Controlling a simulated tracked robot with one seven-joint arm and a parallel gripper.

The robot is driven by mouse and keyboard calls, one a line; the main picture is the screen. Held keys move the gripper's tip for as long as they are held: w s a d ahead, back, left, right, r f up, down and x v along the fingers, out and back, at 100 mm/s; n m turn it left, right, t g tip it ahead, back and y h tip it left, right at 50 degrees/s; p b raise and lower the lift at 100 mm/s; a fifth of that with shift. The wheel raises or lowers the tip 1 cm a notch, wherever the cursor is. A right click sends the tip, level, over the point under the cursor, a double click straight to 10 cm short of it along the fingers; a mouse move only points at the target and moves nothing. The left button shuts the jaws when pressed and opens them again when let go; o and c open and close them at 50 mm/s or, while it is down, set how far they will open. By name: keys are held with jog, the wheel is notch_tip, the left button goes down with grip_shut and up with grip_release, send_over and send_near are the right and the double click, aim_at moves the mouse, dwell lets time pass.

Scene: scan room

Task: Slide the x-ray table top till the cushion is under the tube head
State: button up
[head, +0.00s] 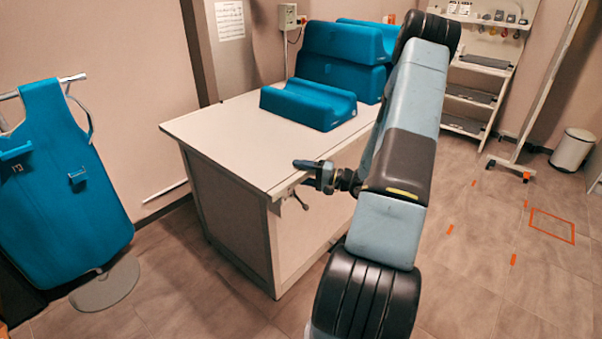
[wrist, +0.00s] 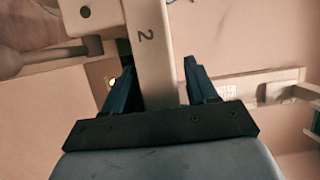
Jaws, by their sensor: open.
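In the head view a white block-like table (head: 225,131) has a flat pale top. A blue cushion (head: 308,104) with a hollowed upper face lies on it. My gripper (head: 312,172) is at the top's near right corner, above a small dark handle (head: 299,201) on the side. In the wrist view my gripper (wrist: 158,80) is open, with one finger on each side of a pale bar (wrist: 150,45) marked "2". I cannot tell whether the fingers touch the bar or how deep it lies between them. No tube head can be made out.
A blue apron (head: 62,160) hangs on a stand at left. A shelf rack (head: 475,92) and a white bin (head: 573,150) stand at right. The tiled floor (head: 480,260) there is open, with orange marks.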

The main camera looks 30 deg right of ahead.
grip_shut()
dwell(0.4)
jog(key=shift+f, duration=0.1)
jog(key=shift+w+d, duration=0.25)
jog(key=shift+d, duration=0.8)
jog(key=shift+a, duration=0.1)
grip_release()
jog(key=v, duration=1.3)
jog(key=shift+s+d, duration=0.2)
jog(key=shift+d, duration=0.1)
